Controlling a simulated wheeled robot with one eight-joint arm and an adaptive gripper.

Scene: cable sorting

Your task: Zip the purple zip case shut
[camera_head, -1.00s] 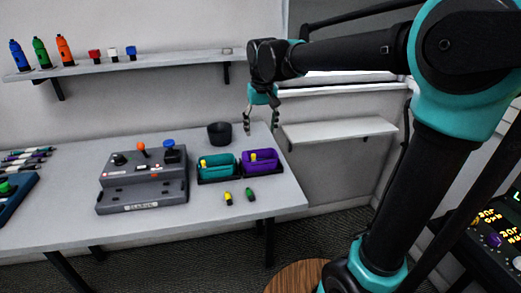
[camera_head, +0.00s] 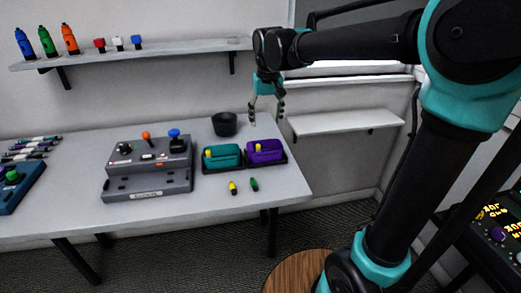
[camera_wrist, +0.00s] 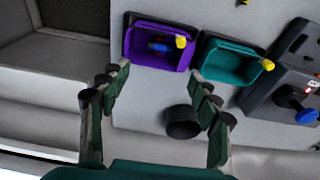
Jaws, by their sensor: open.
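The purple zip case (camera_head: 264,146) sits at the right end of the table, in a dark tray beside the teal case (camera_head: 222,157). In the wrist view the purple case (camera_wrist: 136,55) is open at the top. A small blue and red item (camera_wrist: 159,47) lies inside it. A yellow pull tab (camera_wrist: 181,41) is at its right side. My gripper (camera_head: 267,118) is open and empty, above and behind the case and apart from it. In the wrist view its fingertips (camera_wrist: 159,72) frame the case's near side.
A black cup (camera_head: 224,124) stands behind the cases. A grey control box (camera_head: 148,182) is to the left. A yellow (camera_head: 233,188) and a green (camera_head: 254,184) small item lie in front. A low white shelf (camera_head: 345,122) is to the right.

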